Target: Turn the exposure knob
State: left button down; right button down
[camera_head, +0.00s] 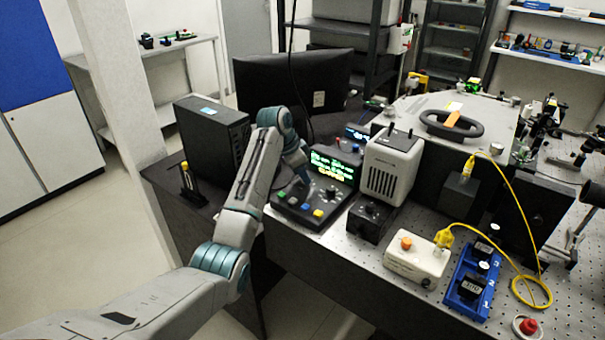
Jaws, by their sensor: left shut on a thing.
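The exposure console (305,211) is a dark box with a lit screen (331,168) of green and yellow text and a sloped panel of coloured buttons. My left arm comes in from the left and bends down over this panel. My left gripper (307,181) is at the panel just in front of the screen, small and partly hidden by its own wrist. It is shut on what I take to be the exposure knob, which is mostly covered by the fingers. My right gripper is out of view.
A black computer tower (211,136) and a monitor (291,84) stand behind and left of the console. A grey vented lamp housing (390,166) is close on its right. A white box (416,262), blue rack (472,282) and yellow cable (516,212) lie farther right.

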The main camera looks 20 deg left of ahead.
pick_arm(q)
jog(key=shift+r+n+p, duration=0.2)
jog(key=shift+n+p, duration=0.2)
jog(key=shift+p, duration=0.4)
jog(key=n+y+p, duration=0.1)
jog(key=n+p, duration=0.1)
jog(key=p, duration=0.1)
jog(key=n+t+y+p, duration=0.1)
jog(key=n+p, duration=0.2)
jog(key=p, duration=0.1)
jog(key=shift+s+d+r, duration=0.1)
jog(key=shift+s+d, duration=0.05)
jog(key=shift+d, duration=0.05)
jog(key=shift+d+n+y+p, duration=0.1)
jog(key=shift+n+y+p, duration=0.2)
jog(key=shift+n+p, duration=0.5)
jog(key=shift+f+n+t+y+p, duration=0.2)
jog(key=shift+n+t+y+p, duration=0.1)
jog(key=shift+n+p, duration=0.45)
jog(key=c, duration=1.3)
grip_release()
